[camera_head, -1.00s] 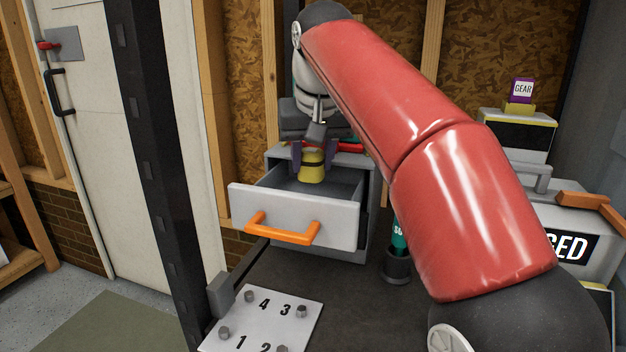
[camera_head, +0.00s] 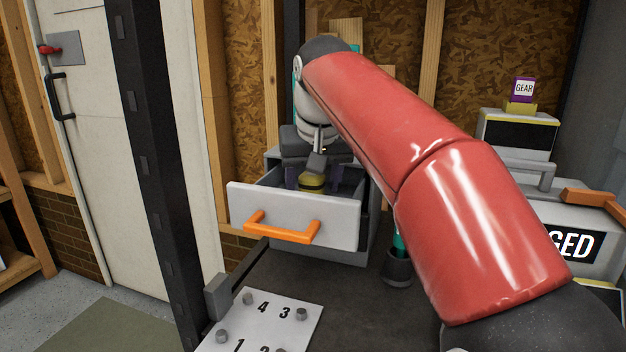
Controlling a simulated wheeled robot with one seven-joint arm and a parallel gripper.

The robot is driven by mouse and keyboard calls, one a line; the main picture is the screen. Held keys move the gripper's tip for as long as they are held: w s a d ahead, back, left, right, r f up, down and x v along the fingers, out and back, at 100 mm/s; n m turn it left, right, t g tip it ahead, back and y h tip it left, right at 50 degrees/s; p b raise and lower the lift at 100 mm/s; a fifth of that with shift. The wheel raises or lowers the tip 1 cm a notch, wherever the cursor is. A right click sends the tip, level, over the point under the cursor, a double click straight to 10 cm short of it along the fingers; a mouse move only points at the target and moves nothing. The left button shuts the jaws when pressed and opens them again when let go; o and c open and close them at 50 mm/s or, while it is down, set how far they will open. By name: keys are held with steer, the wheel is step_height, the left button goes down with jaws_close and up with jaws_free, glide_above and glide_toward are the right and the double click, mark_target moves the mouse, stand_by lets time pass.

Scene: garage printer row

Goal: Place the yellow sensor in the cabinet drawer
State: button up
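The yellow sensor (camera_head: 312,182) is a small yellow piece with a dark band. It sits between the fingers of my gripper (camera_head: 312,178), low inside the open cabinet drawer. The drawer (camera_head: 290,209) has a pale front with an orange handle (camera_head: 283,228) and is pulled out from the grey cabinet (camera_head: 371,220). My gripper points down into the drawer, with a finger on each side of the sensor. The drawer front hides the sensor's underside, so I cannot tell whether it touches the drawer floor.
A white plate with numbered pegs (camera_head: 268,325) lies on the dark bench in front. A dark holder with a teal item (camera_head: 398,268) stands right of the cabinet. A purple GEAR box (camera_head: 522,90) sits on a machine at the right. A black post (camera_head: 150,160) stands at the left.

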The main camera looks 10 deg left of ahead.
steer(key=shift+s+r, duration=0.1)
steer(key=shift+r, duration=0.45)
steer(key=p+v, duration=0.2)
steer(key=v, duration=0.9)
steer(key=shift+p, duration=0.35)
steer(key=shift+r, duration=0.1)
steer(key=shift+s, duration=0.1)
